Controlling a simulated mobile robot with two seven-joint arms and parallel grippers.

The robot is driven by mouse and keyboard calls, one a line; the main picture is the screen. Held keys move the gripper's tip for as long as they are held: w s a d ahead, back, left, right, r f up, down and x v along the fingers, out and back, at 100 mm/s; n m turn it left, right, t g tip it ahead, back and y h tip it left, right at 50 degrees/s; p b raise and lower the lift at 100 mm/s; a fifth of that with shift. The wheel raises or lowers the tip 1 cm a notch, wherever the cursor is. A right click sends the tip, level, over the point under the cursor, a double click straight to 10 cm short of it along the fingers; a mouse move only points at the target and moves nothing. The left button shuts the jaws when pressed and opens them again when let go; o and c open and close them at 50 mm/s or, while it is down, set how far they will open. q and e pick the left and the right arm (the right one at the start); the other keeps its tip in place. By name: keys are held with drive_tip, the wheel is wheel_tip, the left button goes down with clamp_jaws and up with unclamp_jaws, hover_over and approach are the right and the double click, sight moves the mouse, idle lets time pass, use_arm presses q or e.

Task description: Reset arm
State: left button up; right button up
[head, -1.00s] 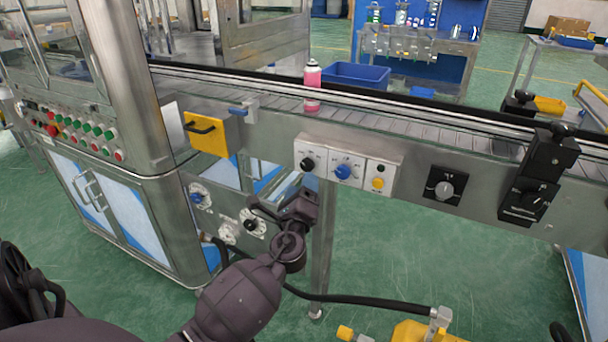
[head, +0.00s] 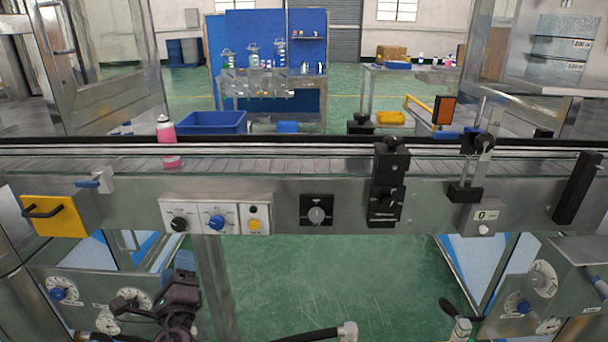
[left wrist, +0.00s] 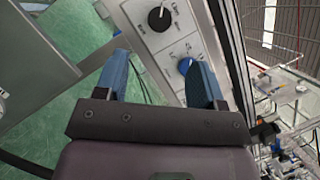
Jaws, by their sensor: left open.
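My left gripper (head: 158,294) is in the lower left of the head view, in front of the conveyor's front panel and below its knobs. In the left wrist view its two blue fingers (left wrist: 160,80) stand apart with nothing between them. Beyond them are a panel with a black knob (left wrist: 159,19) and a blue knob (left wrist: 185,66). My right gripper is not in view.
The front control panel (head: 217,217) has black, blue and yellow knobs. A yellow block with a handle (head: 52,215) juts out at left. A blue bin (head: 211,122) lies behind the conveyor.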

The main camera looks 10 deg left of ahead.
use_arm(q)
drive_tip(key=s+d+f+n+g+h+p, duration=0.2)
drive_tip(key=s+n, duration=0.4)
drive_tip(key=s, duration=0.4)
drive_tip(key=s+d+f+n+g+h+p, duration=0.2)
drive_tip(key=s+d+f+n+h+p, duration=0.2)
drive_tip(key=s, duration=0.6)
drive_tip(key=s+d+f+n+g+h+p, duration=0.2)
drive_tip(key=s+d+f+n+h+p, duration=0.1)
drive_tip(key=s+n, duration=0.5)
drive_tip(key=shift+s+d+f+g+h+p, duration=0.4)
drive_tip(key=shift+s+d+h+p, duration=0.3)
drive_tip(key=shift+s+d+h, duration=0.4)
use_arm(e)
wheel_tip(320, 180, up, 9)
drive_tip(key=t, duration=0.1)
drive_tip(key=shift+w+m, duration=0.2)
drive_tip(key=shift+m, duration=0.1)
use_arm(q)
drive_tip(key=shift+s+a, duration=0.1)
drive_tip(key=shift+s, duration=0.05)
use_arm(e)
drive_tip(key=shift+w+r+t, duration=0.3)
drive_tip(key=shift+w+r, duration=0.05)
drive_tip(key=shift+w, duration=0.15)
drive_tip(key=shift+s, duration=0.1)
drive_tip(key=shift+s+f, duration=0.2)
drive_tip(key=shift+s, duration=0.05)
